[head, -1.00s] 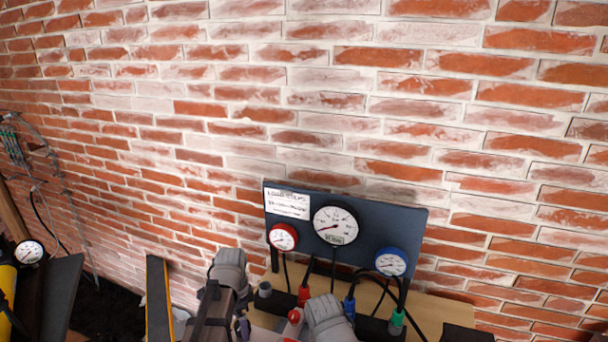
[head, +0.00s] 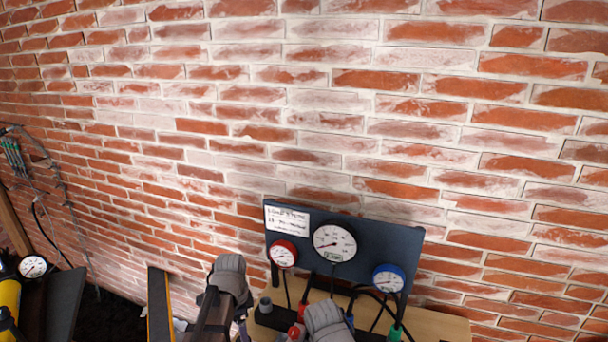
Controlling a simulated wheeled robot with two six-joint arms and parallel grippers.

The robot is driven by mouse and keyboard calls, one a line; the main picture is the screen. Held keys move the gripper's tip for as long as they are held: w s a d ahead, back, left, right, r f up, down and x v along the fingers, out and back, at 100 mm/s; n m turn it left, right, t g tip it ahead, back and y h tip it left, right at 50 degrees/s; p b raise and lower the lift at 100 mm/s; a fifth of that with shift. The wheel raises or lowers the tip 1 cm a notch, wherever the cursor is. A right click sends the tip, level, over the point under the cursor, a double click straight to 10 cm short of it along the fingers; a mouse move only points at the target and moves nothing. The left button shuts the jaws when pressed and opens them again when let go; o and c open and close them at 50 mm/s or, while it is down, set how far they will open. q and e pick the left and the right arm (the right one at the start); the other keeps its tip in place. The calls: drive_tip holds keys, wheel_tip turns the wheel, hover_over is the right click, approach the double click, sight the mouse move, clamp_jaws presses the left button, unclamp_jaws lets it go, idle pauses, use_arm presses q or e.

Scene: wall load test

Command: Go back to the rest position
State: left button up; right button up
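A dark gauge panel (head: 385,238) stands against the brick wall at lower right of centre. It carries a large white gauge (head: 334,243), a red-rimmed gauge (head: 283,253), a blue-rimmed gauge (head: 388,279) and a handwritten label. Two grey rounded parts of my arms show at the bottom edge: my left gripper (head: 228,276) is left of the panel and my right gripper (head: 327,320) is in front of its lower part. Their fingertips cannot be made out, and I cannot tell whether either holds anything.
A wooden bench top (head: 440,323) lies under the panel, with hoses and red, blue and green fittings. A dark upright board with a yellow edge (head: 160,305) stands left of my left arm. A yellow cylinder (head: 9,300) with a gauge (head: 33,266) is at far left.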

use_arm(q)
wheel_tip(320, 180, up, 3)
drive_tip(key=shift+p, duration=1.1)
wheel_tip(320, 180, down, 8)
drive_tip(key=b, duration=0.8)
drive_tip(key=shift+f, duration=0.25)
drive_tip(key=n, duration=0.3)
drive_tip(key=shift+r, duration=0.15)
drive_tip(key=n, duration=1)
drive_tip(key=shift+n, duration=2.1)
